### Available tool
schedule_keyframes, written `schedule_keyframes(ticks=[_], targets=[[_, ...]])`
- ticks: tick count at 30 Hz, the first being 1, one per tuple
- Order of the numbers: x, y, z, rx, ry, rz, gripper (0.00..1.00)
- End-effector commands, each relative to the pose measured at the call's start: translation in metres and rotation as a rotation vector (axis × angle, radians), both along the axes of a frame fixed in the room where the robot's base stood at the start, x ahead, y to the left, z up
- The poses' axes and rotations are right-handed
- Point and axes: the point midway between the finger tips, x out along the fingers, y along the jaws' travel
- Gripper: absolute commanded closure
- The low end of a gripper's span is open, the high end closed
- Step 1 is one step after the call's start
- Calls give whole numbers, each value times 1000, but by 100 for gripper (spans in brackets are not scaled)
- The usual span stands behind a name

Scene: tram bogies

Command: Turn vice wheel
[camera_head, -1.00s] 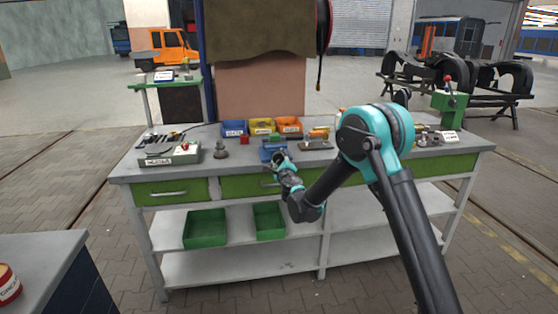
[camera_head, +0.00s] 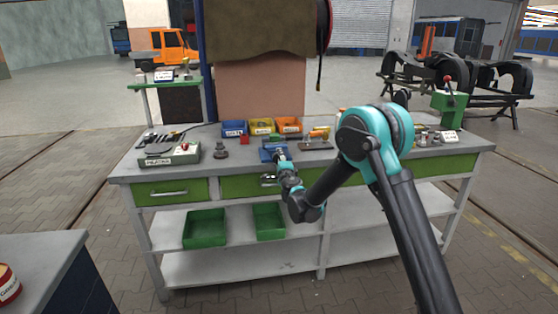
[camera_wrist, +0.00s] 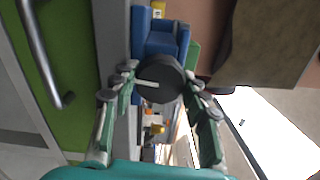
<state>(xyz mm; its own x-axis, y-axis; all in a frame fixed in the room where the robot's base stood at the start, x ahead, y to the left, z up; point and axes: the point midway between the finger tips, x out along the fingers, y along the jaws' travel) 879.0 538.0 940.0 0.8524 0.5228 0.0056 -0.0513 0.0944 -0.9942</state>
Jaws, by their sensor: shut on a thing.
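The blue vice (camera_head: 268,154) stands at the front edge of the workbench, left of its middle, and is partly covered by my gripper in the head view. In the wrist view its blue body (camera_wrist: 160,42) lies behind a dark round wheel (camera_wrist: 166,91) with a pale stripe across its face. My gripper (camera_wrist: 160,79) has one finger on each side of the wheel and is shut on its rim. In the head view my gripper (camera_head: 281,162) is small, and the wheel cannot be made out there.
The workbench (camera_head: 125,168) has green drawers. Blue, yellow and orange bins (camera_head: 262,127) stand behind the vice. A grey-green box (camera_head: 172,155) lies at the left of the top. A drawer handle (camera_wrist: 40,50) shows at the left of the wrist view.

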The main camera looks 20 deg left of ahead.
Motion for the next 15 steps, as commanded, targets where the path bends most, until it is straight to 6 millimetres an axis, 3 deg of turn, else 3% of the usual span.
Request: schedule_keyframes(ticks=[9,10,15], targets=[[0,0,0,0,0,0,84],[0,0,0,0,0,0,53],[0,0,0,0,0,0,34]])
